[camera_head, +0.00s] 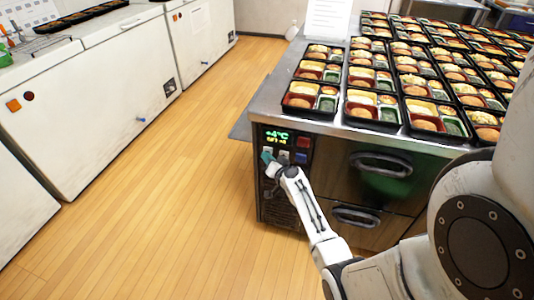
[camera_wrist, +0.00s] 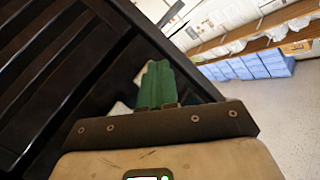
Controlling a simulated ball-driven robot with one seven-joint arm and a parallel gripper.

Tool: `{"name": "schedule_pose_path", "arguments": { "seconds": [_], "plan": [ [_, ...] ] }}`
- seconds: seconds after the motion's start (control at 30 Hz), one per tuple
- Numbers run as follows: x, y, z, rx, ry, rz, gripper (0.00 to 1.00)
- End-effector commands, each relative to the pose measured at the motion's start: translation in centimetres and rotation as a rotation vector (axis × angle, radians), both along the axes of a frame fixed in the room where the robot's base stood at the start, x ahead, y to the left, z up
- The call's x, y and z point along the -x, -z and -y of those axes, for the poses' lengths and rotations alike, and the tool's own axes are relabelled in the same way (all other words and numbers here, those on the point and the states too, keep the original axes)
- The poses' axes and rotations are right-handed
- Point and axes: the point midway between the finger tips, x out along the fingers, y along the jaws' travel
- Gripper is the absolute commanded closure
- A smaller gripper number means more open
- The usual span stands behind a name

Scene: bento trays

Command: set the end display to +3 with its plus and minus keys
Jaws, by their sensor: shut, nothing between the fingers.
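The end display (camera_head: 277,137) is on the dark control panel at the left end of the steel counter's front. Its large green figures look like +4°C; the smaller line below is too small to read surely. Pale keys sit under it, one (camera_head: 285,155) just right of my fingertips. My gripper (camera_head: 266,157) is at the left of the key row, its teal fingers shut and empty. In the wrist view the green fingers (camera_wrist: 155,85) are together, with pale key parts (camera_wrist: 121,109) beside them. The fingers hide part of the keys, so I cannot tell whether they touch one.
A red switch (camera_head: 303,143) and a blue one (camera_head: 302,157) sit right of the keys. Drawers with handles (camera_head: 380,164) are farther right. Several bento trays (camera_head: 311,113) cover the counter top. White chest freezers (camera_head: 90,110) stand left, with clear wooden floor between.

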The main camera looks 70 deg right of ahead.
Motion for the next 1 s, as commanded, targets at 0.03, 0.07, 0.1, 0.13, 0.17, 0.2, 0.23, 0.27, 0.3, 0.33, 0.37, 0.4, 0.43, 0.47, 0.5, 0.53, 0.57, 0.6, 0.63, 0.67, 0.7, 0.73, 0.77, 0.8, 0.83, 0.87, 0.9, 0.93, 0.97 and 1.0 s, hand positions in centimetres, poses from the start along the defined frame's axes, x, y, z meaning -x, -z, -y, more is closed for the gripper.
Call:
{"name": "schedule_pose_path", "arguments": {
  "seconds": [0.03,0.07,0.1,0.13,0.17,0.2,0.23,0.27,0.3,0.33,0.37,0.4,0.43,0.47,0.5,0.53,0.57,0.6,0.63,0.67,0.7,0.73,0.77,0.8,0.83,0.87,0.9,0.93,0.97,1.0],
  "plan": [
    [0.0,0.0,0.0,0.001,0.001,0.001,1.00],
    [0.0,0.0,0.0,0.001,0.001,0.001,1.00],
    [0.0,0.0,0.0,0.001,0.001,0.001,1.00],
    [0.0,0.0,0.0,0.001,0.001,0.001,1.00],
    [0.0,0.0,0.0,0.001,0.001,0.001,1.00],
    [0.0,0.0,0.0,0.001,0.001,0.001,1.00],
    [0.0,0.0,-0.1,0.001,0.001,0.001,1.00],
    [0.0,0.0,-0.2,0.001,0.001,0.001,1.00],
    [0.0,0.0,-0.3,0.000,0.000,0.000,1.00],
    [0.0,0.0,-0.5,0.000,0.000,0.000,1.00],
    [0.1,0.0,-0.6,0.000,0.000,0.000,1.00],
    [0.1,0.0,-0.9,-0.001,-0.001,-0.001,1.00],
    [0.1,0.0,-1.0,-0.001,-0.001,-0.001,1.00],
    [0.1,0.0,-1.2,0.000,0.000,0.000,1.00],
    [0.2,0.0,-1.3,0.000,0.000,0.000,1.00],
    [0.2,-0.1,-1.5,0.000,0.001,0.000,1.00],
    [0.2,0.0,-1.6,0.000,0.001,0.000,1.00],
    [0.2,0.0,-1.6,0.000,0.002,0.001,1.00],
    [0.2,0.0,-1.7,0.000,0.001,0.000,1.00],
    [0.2,0.0,-1.7,0.000,0.001,0.000,1.00],
    [0.2,0.0,-1.7,0.000,0.001,0.000,1.00],
    [0.2,0.0,-1.7,0.000,0.001,0.000,1.00],
    [0.2,0.0,-1.7,0.000,0.001,0.000,1.00],
    [0.2,0.0,-1.7,0.000,0.001,0.000,1.00],
    [0.2,0.0,-1.7,0.000,0.001,0.000,1.00],
    [0.2,0.0,-1.7,0.000,0.001,0.000,1.00],
    [0.2,0.0,-1.8,0.000,0.001,0.000,1.00],
    [0.2,0.0,-1.8,0.000,0.001,-0.001,1.00],
    [0.2,0.0,-2.0,0.000,0.000,0.000,1.00],
    [0.2,0.0,-2.3,-0.001,-0.001,-0.001,1.00]
  ]
}}
